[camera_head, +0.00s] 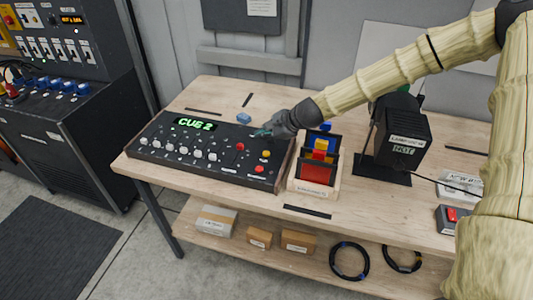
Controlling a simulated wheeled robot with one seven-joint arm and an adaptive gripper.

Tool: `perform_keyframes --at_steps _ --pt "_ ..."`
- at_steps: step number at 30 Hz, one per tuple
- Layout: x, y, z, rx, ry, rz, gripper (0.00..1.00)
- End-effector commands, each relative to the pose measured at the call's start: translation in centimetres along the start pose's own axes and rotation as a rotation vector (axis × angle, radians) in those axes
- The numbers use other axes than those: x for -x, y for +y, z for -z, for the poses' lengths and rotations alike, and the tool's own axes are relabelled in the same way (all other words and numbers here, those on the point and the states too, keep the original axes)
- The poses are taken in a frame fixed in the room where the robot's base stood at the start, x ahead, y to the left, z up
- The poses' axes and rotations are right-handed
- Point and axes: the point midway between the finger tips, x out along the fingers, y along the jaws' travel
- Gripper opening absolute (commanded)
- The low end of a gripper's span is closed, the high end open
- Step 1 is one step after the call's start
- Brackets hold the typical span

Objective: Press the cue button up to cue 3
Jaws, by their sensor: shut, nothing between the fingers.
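The black control console (160,172) lies on the wooden table with its green display (195,124) reading "CUE 2". On its right side are a red button (240,146), a yellow button (266,154) and another red button (259,169). Which button is the cue button I cannot tell.
A wooden holder (305,188) with coloured gel frames stands right of the console. A black stage lamp (402,135) stands farther right, near a small box with a red switch (452,214). A blue item (244,118) lies behind the console. A tall equipment cabinet (65,130) is at left.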

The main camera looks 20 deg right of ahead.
Motion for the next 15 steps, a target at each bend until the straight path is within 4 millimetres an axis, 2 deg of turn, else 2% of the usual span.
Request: perform_keyframes --at_steps 5,15 --pt "0.2 -0.3 0.0 0.112 0.004 0.006 0.0" --pt "0.8 -1.2 -0.1 0.465 0.021 0.017 0.0"
